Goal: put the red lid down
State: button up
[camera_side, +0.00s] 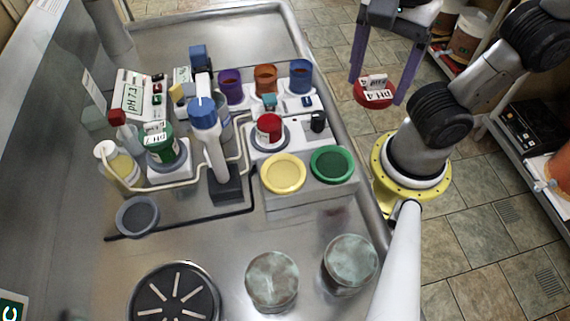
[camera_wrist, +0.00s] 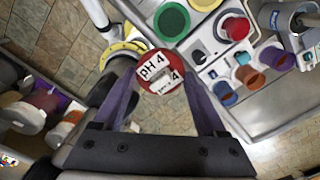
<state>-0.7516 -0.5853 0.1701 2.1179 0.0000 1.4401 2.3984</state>
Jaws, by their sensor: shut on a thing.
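The red lid (camera_side: 374,95) has white labels reading pH 4. My gripper (camera_side: 379,88) is shut on it, with one purple finger on each side, and holds it in the air just off the bench's right edge in the side view. In the wrist view, the lid (camera_wrist: 160,82) sits between the fingertips of my gripper (camera_wrist: 162,78), its labelled top facing the camera. An upright red container (camera_side: 268,128) stands in a round holder on the bench, apart from the lid; it also shows in the wrist view (camera_wrist: 236,27).
A yellow disc (camera_side: 283,174) and a green disc (camera_side: 332,164) lie at the front of the white station. Purple (camera_side: 230,85), orange (camera_side: 265,78) and blue (camera_side: 300,76) cups stand behind. Two mottled round pieces (camera_side: 271,280) (camera_side: 350,262) occupy the front bench. A tall blue-topped post (camera_side: 207,125) rises mid-bench.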

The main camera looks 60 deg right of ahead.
jog(key=shift+s+a+f+n, duration=0.15)
jog(key=shift+s+a+n, duration=0.15)
jog(key=shift+s+n, duration=0.1)
jog(key=w+a+f, duration=0.4)
jog(key=w+a, duration=0.1)
jog(key=a, duration=0.1)
send_over(284, 173)
jog(key=f, duration=0.5)
jog(key=shift+s+d+f, duration=0.1)
jog(key=shift+s+d, duration=0.1)
jog(key=shift+d, duration=0.05)
jog(key=shift+w+a+f, duration=0.1)
jog(key=shift+f, duration=0.85)
jog(key=shift+w+a+f, duration=0.1)
jog(key=shift+f, duration=0.8)
jog(key=shift+f, duration=0.3)
